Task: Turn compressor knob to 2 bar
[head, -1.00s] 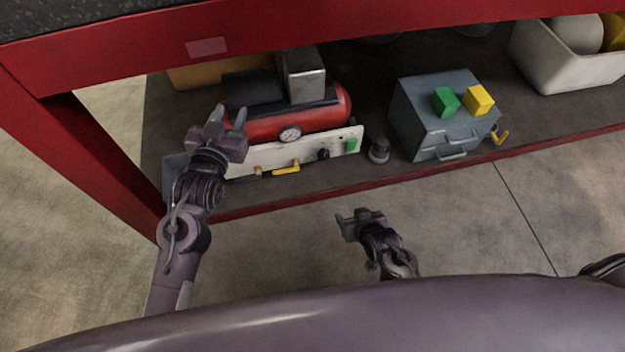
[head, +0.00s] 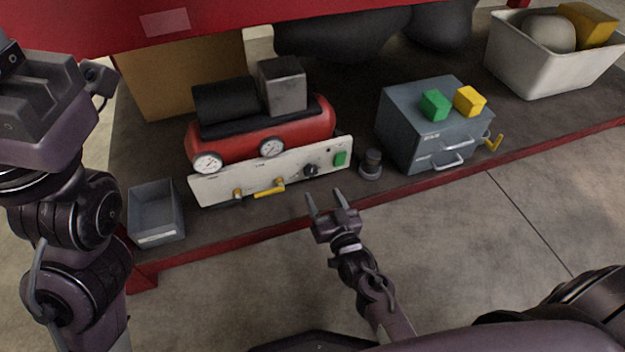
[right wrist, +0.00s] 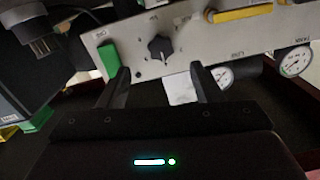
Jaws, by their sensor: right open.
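The compressor (head: 262,133) is a red tank with a black motor on the lower shelf, a white panel along its front. The black knob (head: 311,170) is on the panel's right part, left of the green switch (head: 340,158). In the right wrist view the knob (right wrist: 160,47) appears ahead, between and beyond the fingers; its scale is too small to read. Two round gauges, left (head: 208,162) and right (head: 271,147), sit above the panel. My right gripper (head: 326,194) is open and empty, below and apart from the knob. My left gripper (head: 45,95) is at far left; its jaws are unclear.
A yellow-handled valve (head: 270,188) is on the panel. A grey bin (head: 156,212) stands left, a dark round object (head: 371,163) right of the panel. The red shelf edge (head: 400,189) runs in front; the red bench is overhead.

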